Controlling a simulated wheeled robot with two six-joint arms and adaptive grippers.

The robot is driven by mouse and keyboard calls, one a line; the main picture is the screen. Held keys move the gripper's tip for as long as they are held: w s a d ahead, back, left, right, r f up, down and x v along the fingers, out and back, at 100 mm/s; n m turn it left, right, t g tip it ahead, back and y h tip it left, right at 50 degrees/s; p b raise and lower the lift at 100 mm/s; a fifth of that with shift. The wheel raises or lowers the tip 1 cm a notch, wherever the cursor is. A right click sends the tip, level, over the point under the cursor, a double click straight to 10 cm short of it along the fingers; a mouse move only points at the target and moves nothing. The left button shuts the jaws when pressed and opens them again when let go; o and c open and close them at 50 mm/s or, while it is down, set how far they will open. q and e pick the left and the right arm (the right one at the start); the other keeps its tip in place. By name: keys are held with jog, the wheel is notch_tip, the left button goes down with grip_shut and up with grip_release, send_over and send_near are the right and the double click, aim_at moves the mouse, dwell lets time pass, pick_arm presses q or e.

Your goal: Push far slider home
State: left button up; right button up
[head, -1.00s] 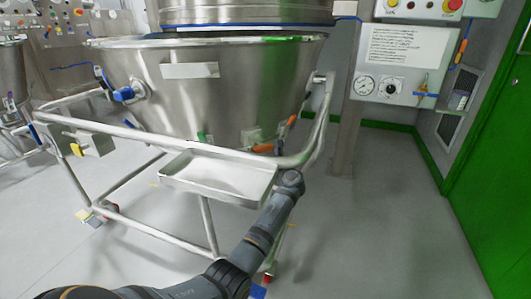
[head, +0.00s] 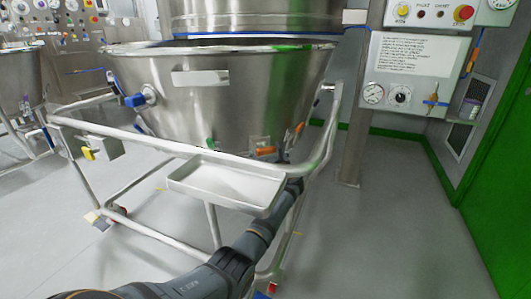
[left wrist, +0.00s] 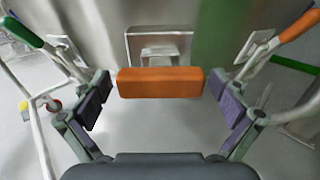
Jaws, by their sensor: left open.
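An orange block-shaped handle (left wrist: 160,82) sits on a metal bracket (left wrist: 160,52) in the left wrist view. In the head view an orange handle (head: 265,151) shows low on the steel bowl's front, by a small plate. I cannot tell for certain that it is the far slider. My left gripper (left wrist: 160,97) is open, its dark pads on either side of the handle with gaps visible. In the head view my left arm reaches up to the trolley's front rail, and its fingers are hidden there. My right gripper is not in view.
A green-tipped lever (left wrist: 24,31) and an orange-tipped lever (left wrist: 299,25) flank the handle. The large steel bowl (head: 240,90) rests in a tubular trolley (head: 110,131). A shallow tray (head: 225,196) hangs at its front. Floor at right is clear.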

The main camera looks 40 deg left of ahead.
pick_arm(q)
jog(key=v, duration=1.2)
jog(key=shift+w+d, duration=0.1)
